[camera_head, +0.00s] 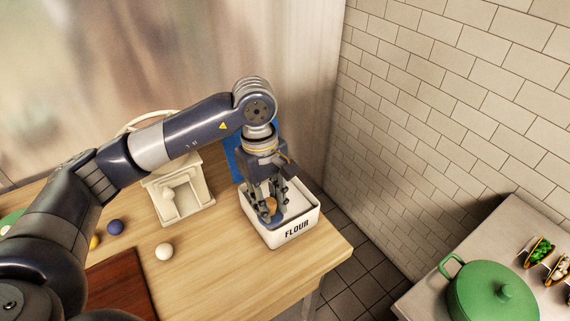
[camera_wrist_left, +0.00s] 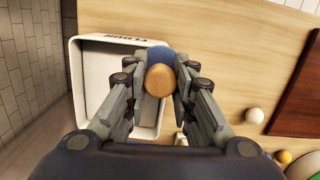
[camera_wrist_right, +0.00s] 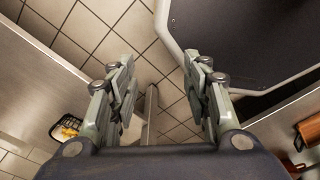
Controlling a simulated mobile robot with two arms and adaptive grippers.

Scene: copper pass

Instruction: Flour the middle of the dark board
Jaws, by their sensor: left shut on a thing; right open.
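The dark board (camera_head: 118,284) lies on the wooden table, partly behind my left arm; its edge also shows in the left wrist view (camera_wrist_left: 302,95). The white bin marked FLOUR (camera_head: 297,229) stands at the table's right end and also shows in the left wrist view (camera_wrist_left: 88,75). My left gripper (camera_head: 272,203) points down at the bin's opening, shut on a tool with a round wooden end (camera_wrist_left: 159,80) and a blue part (camera_wrist_left: 158,57). My right gripper (camera_wrist_right: 162,85) is open and empty over floor tiles.
A white ball (camera_head: 164,251), a dark blue ball (camera_head: 115,227) and a cream open-fronted object (camera_head: 179,190) stand left of the bin. A tiled wall rises at right. A green pot (camera_head: 492,291) sits on a separate counter.

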